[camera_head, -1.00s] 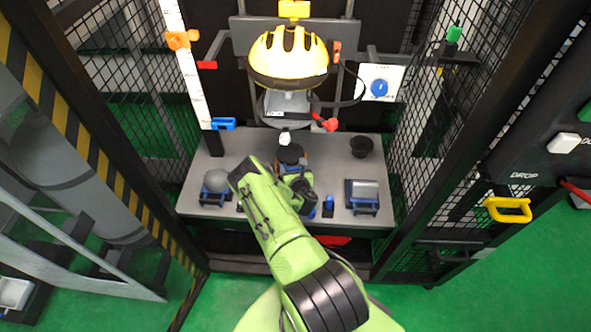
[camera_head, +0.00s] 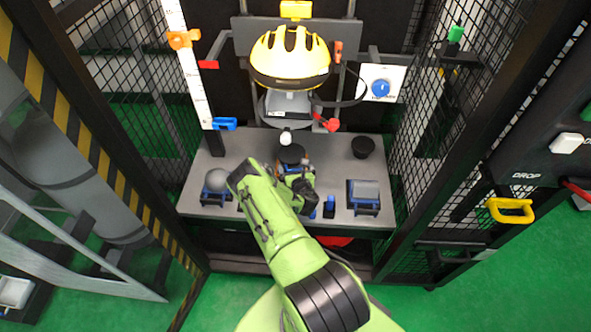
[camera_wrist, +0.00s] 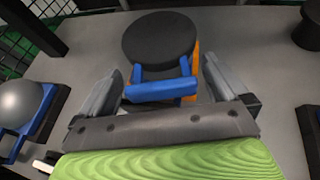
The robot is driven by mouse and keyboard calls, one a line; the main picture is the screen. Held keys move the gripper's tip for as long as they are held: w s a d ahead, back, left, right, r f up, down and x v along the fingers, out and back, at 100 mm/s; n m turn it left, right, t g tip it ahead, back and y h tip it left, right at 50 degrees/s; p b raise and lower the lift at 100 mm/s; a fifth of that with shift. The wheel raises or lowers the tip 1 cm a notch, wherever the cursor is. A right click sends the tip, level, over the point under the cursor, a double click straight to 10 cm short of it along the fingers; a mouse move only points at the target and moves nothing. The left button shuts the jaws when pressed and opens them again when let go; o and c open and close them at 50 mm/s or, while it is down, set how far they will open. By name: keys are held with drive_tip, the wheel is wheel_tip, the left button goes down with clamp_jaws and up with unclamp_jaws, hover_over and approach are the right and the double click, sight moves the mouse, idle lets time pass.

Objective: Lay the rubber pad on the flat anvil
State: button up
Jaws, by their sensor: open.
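A dark round disc (camera_wrist: 160,38) with a blue U-shaped bracket or handle (camera_wrist: 160,90) on its near side fills the upper middle of the wrist view. I take it as the rubber pad, but cannot tell it surely from the flat anvil. Orange shows at its right edge. My gripper (camera_wrist: 160,85) is open, one finger on each side of the blue bar, with gaps visible. In the head view the disc (camera_head: 291,154) lies at the middle of the grey table, just beyond my gripper (camera_head: 297,172). What lies under the disc is hidden.
A yellow helmet (camera_head: 290,55) hangs above the table's rear. A grey dome in a blue holder (camera_head: 216,181) stands left, a grey block in a blue holder (camera_head: 364,195) right, and a black cup (camera_head: 363,147) behind it. Black mesh walls (camera_head: 435,120) flank the table.

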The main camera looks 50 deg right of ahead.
drive_tip(key=p+v, duration=0.8)
drive_tip(key=v, duration=0.7)
drive_tip(key=shift+s+a+r+p, duration=0.15)
drive_tip(key=shift+s+r+p, duration=0.1)
drive_tip(key=shift+r+p, duration=0.1)
drive_tip(key=shift+f, duration=0.15)
